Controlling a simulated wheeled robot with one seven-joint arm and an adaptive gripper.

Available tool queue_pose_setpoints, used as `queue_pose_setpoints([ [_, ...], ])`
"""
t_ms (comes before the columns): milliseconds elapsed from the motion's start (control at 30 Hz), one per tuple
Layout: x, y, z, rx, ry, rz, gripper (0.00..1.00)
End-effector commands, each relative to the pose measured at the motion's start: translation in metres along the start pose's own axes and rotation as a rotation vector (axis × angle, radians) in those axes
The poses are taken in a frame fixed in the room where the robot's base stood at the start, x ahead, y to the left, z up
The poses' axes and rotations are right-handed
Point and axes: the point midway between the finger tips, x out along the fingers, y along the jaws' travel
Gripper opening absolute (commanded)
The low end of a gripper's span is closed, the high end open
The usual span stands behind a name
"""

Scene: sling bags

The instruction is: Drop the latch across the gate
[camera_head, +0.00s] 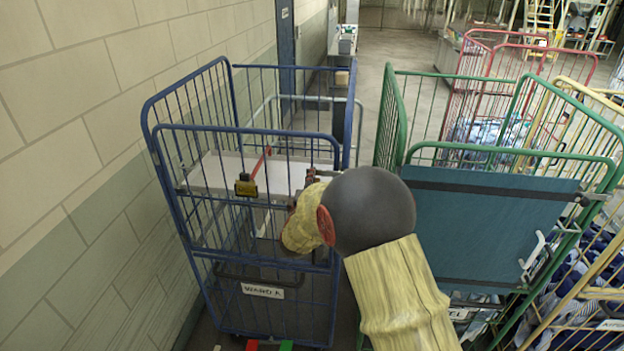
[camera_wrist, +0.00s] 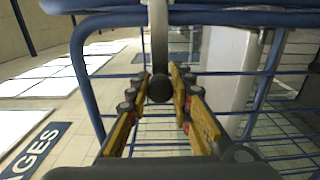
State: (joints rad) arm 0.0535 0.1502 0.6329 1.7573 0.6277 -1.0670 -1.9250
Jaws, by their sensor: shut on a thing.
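The latch is a grey metal bar (camera_wrist: 158,45) with a dark round knob (camera_wrist: 159,89) in the wrist view. It hangs down across the blue top rail of the gate. My gripper (camera_wrist: 163,76) has its yellow fingers on either side of the knob end and is shut on the latch. In the head view the blue gate (camera_head: 240,130) is the barred front of the blue roll cage. My gripper is at its right edge there, mostly hidden by my arm. The latch cannot be made out in the head view.
A white shelf (camera_head: 220,174) lies inside the blue cage. A "WARD A" label (camera_head: 262,290) is lower down. A green cage (camera_head: 392,120) stands close at right; a wall (camera_head: 60,180) at left.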

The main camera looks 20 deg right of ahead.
Motion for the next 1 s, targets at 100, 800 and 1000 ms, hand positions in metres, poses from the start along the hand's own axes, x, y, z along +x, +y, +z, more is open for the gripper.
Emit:
queue_pose_setpoints([
  [100,-0.001,-0.004,0.000,-0.002,0.001,-0.006,0.23],
  [800,-0.006,-0.001,0.000,0.001,0.001,-0.002,0.41],
  [1000,-0.038,-0.002,-0.001,0.000,0.003,-0.003,0.41],
])
